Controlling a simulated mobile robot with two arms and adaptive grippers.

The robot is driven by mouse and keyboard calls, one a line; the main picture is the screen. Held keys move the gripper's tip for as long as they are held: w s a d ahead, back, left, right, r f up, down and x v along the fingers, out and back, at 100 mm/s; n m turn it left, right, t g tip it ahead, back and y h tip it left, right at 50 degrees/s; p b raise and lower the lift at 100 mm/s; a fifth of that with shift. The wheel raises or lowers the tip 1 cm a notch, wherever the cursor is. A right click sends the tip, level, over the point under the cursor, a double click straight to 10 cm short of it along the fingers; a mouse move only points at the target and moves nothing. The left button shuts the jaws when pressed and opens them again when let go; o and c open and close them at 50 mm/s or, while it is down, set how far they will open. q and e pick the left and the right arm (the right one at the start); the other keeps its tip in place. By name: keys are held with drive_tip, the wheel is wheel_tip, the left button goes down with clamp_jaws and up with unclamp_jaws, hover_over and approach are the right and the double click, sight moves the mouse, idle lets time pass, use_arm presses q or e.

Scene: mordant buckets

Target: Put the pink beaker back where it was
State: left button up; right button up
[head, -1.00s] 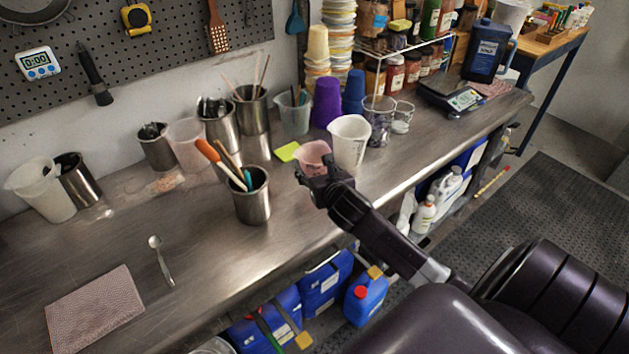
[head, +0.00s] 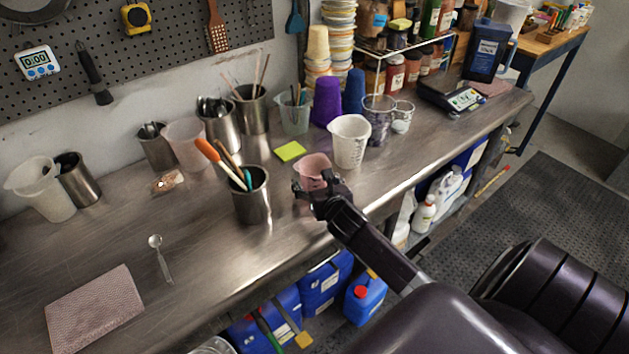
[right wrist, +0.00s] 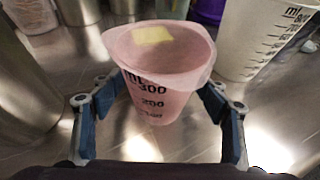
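The pink beaker (head: 312,170) is upright, a translucent cup with dark measure marks, near the front of the steel bench. In the head view, my right gripper (head: 319,197) reaches it from the front edge. The right wrist view shows the beaker (right wrist: 163,85) between the two blue-padded fingers, whose tips meet its sides below the rim. The fingers are spread about as wide as the beaker, so the gripper looks shut on it. I cannot tell whether its base rests on the bench. My left gripper is not in view.
A white measuring jug (head: 349,143) stands just behind to the right. A steel pot of tools (head: 251,200) stands to the left. A yellow-green sticky note (head: 290,151) lies bare behind the beaker. The bench front at left holds a spoon (head: 161,260) and a textured mat (head: 95,310).

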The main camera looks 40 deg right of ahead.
drive_tip(key=shift+s+r, duration=0.1)
drive_tip(key=shift+r, duration=0.05)
drive_tip(key=b+v, duration=0.1)
drive_tip(key=v, duration=1.1)
idle(0.3)
